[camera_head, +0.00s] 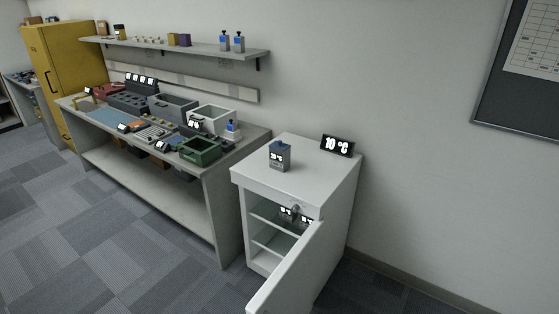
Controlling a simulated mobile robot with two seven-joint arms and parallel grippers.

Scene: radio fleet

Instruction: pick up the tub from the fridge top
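A small grey tub (279,157) with a dark blue top and a white-lettered label stands upright on top of the white fridge (318,171). It sits left of the middle of the fridge top, apart from the display sign. Neither of my grippers shows in the head view.
A black "10 °C" sign (337,145) stands at the fridge top's back right. Left is a workbench (222,182) with bins and a green crate (200,151). A wall shelf (200,47) holds bottles. A yellow cabinet (68,62) stands far left. Carpet in front is clear.

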